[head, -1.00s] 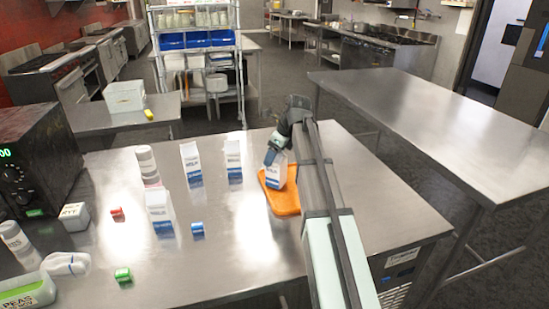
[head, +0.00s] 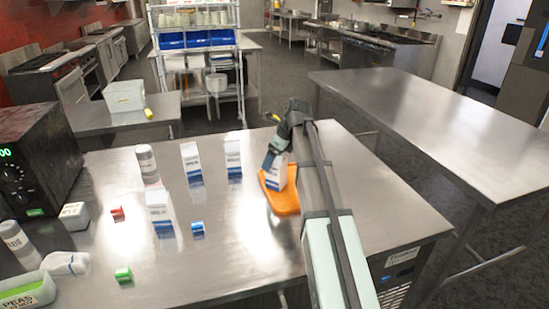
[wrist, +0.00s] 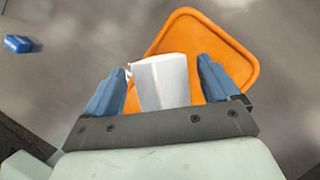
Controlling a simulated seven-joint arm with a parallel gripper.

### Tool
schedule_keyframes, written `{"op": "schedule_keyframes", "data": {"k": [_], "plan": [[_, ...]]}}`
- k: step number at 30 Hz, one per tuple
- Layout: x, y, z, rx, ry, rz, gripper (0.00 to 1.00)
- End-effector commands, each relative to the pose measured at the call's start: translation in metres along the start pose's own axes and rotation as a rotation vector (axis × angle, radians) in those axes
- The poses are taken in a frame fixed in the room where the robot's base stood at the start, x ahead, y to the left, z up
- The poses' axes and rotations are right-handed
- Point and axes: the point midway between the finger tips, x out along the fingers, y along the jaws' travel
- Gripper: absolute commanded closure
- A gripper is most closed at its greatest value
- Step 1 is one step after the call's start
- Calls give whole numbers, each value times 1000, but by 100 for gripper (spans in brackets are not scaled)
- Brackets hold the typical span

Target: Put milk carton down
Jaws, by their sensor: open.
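A white and blue milk carton (head: 277,178) stands on the orange tray (head: 284,203) on the steel table; the arm partly covers it in the head view. In the wrist view the carton's white top (wrist: 163,82) lies between the two blue fingers of my gripper (wrist: 162,84). The fingers are open, with a gap on the right side of the carton; the left finger is close to it, and I cannot tell whether they touch. The orange tray also shows in the wrist view (wrist: 205,42) under and beyond the carton. My gripper (head: 272,158) is at the carton's upper part in the head view.
Three more milk cartons (head: 160,212) (head: 191,162) (head: 233,157) stand left of the tray. A blue can-like item (head: 198,230), a red one (head: 117,214) and a green one (head: 124,276) lie on the table (head: 240,260). A black microwave (head: 35,160) stands at the left.

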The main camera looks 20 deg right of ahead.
Motion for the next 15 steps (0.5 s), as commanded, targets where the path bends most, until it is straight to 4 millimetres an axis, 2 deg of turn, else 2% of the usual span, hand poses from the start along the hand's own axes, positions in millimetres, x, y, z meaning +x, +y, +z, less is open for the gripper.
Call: {"op": "schedule_keyframes", "data": {"k": [4, 8, 15], "plan": [[-6, 0, 1, 0, -1, -1, 11], [-21, -1, 1, 0, -1, -1, 11], [-65, -1, 2, 0, -1, -1, 11]]}}
